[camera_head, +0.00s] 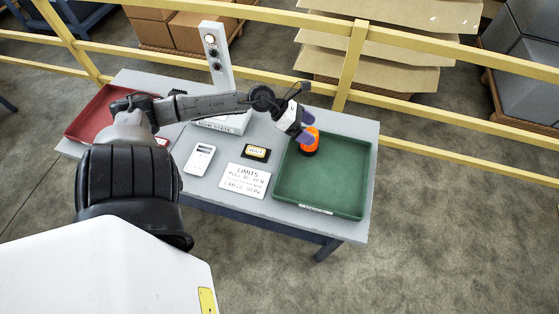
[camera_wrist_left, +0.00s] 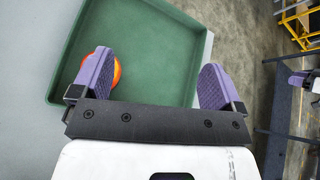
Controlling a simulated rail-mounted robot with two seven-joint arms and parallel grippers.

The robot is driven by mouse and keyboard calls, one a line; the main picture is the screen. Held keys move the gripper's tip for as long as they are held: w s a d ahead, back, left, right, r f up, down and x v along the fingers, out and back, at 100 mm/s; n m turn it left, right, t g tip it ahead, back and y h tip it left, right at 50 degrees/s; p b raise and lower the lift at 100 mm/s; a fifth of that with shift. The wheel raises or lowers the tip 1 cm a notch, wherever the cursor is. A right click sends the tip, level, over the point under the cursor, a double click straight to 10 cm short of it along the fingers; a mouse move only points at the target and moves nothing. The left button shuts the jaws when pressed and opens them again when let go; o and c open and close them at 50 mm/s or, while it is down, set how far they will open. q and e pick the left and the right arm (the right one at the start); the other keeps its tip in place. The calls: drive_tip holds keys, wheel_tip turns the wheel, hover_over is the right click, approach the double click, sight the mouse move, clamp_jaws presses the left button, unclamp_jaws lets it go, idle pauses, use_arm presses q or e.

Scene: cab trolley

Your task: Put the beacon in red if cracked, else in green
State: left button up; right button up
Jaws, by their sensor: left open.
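The orange beacon (camera_head: 311,143) with a dark base is at the back left part of the green tray (camera_head: 322,207), just under my left gripper. My left gripper (camera_head: 306,127) is open, its purple fingers apart. In the left wrist view, the beacon (camera_wrist_left: 116,72) shows against the tray floor, partly hidden behind the left-hand finger, with nothing between the fingers. I cannot tell whether the beacon is cracked. The red tray (camera_head: 84,116) is at the table's left end, partly behind my arm. A small purple and white part, seemingly my right gripper (camera_wrist_left: 300,78), shows at the left wrist view's right edge.
On the grey table lie a white handheld meter (camera_head: 200,158), a limits card (camera_head: 244,180) and a small black and yellow item (camera_head: 256,152). A white post with buttons (camera_head: 215,55) stands at the back. Yellow rails (camera_head: 290,80) run behind the table.

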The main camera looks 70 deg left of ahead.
use_arm(q)
drive_tip(key=d+r+n+t, duration=0.2)
drive_tip(key=d+n+t, duration=0.35)
drive_tip(key=n, duration=0.25)
drive_tip(key=s+d+f+n+g+y, duration=0.3)
drive_tip(key=s+d+f+n+g, duration=0.2)
drive_tip(key=n, duration=0.9)
drive_tip(key=s+d+f+n+g+y, duration=0.3)
drive_tip(key=s+d+f+n+g, duration=0.3)
drive_tip(key=s+d+n, duration=0.6)
drive_tip(key=d+f+n, duration=0.1)
drive_tip(key=n, duration=0.2)
drive_tip(key=shift+d+y, duration=0.3)
drive_tip(key=shift+d, duration=0.05)
drive_tip(key=shift+s+a+g, duration=0.1)
drive_tip(key=shift+s+g, duration=0.05)
drive_tip(key=shift+g, duration=0.1)
